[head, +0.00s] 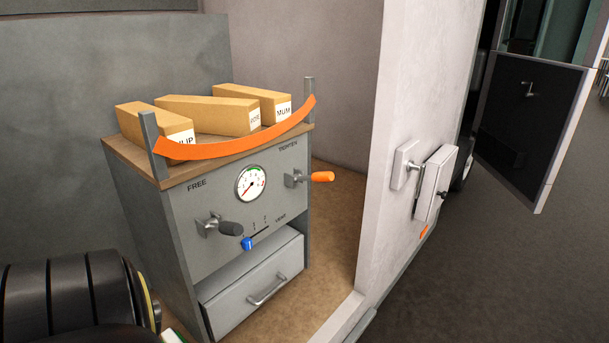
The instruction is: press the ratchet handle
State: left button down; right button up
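A grey cabinet (185,225) stands at the left with a wooden top. A lever with an orange grip (321,177) sticks out to the right from its front, below the word TIGHTEN; it looks like the ratchet handle. A grey metal knob or lever (216,227) sits lower left, on the side marked FREE. An orange strap (240,141) sags between two grey posts across the front of the top. A round gauge (251,183) is between the two controls. Neither of my grippers shows in the head view, and nothing touches the orange grip.
Tan boxes (210,112) with labels lie behind the strap. A blue slider (248,243) sits by VENT, above a drawer (255,290) that looks slightly open. A pale wall (405,90) with a hinged latch (436,180) stands to the right. Space before the orange grip looks clear.

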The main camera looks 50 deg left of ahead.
aim_at(318, 176)
jog(key=u, duration=1.5)
